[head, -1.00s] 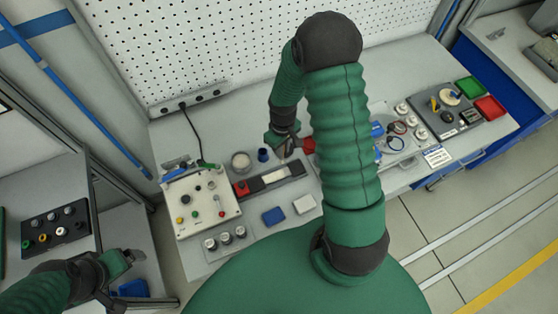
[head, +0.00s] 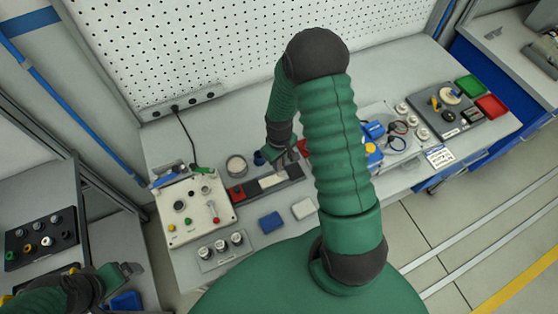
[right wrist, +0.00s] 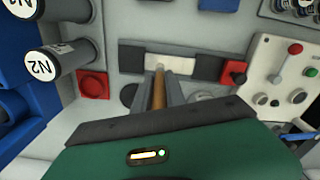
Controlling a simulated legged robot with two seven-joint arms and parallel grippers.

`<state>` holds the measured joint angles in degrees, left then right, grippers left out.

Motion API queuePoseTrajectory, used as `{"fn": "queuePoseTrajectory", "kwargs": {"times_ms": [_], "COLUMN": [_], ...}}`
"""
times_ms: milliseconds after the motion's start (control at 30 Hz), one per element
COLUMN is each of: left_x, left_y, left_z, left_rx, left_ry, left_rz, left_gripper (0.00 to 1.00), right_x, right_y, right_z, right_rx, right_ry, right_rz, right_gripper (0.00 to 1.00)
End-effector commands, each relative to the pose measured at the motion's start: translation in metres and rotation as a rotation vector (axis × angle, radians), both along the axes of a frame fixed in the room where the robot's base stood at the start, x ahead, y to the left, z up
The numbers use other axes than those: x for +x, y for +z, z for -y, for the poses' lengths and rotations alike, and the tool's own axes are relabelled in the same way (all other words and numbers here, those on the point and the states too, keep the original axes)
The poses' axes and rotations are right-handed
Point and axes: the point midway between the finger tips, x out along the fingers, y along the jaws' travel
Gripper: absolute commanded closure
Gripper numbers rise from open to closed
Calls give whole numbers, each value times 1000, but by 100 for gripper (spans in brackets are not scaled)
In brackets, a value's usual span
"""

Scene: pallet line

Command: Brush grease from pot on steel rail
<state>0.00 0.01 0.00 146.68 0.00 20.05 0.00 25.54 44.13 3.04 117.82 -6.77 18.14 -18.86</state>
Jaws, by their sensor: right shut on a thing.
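My right gripper (head: 288,158) is shut on a brush with a brown handle (right wrist: 159,90). In the right wrist view the brush's far end meets the pale strip of the steel rail (right wrist: 150,64); whether it touches cannot be told. The rail (head: 272,181) lies on the bench in a dark holder with a red block (head: 236,193) at its left end. The round grey pot (head: 236,164) with pale content stands behind the rail's left end, left of my gripper. My left gripper (head: 128,270) is low at the left, away from the bench; its opening is unclear.
A control box (head: 194,207) stands left of the rail. Blue (head: 271,222) and white (head: 303,208) blocks lie in front. Jars (head: 221,244) stand at the front left. My right arm hides part of the bench.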

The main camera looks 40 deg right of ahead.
Motion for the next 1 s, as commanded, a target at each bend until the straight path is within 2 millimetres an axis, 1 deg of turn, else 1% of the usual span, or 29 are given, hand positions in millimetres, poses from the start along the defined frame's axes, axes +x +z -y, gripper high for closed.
{"fn": "queuePoseTrajectory", "kwargs": {"times_ms": [433,1000], "left_x": [0,0], "left_y": [0,-8], "left_z": [0,0], "left_rx": [0,0], "left_ry": [0,0], "left_rz": [0,0], "left_gripper": [11,11], "right_x": [0,0], "right_y": [0,-11], "right_z": [0,0], "right_rx": [0,0], "right_ry": [0,0], "right_rz": [-1,-1], "right_gripper": [100,100]}}
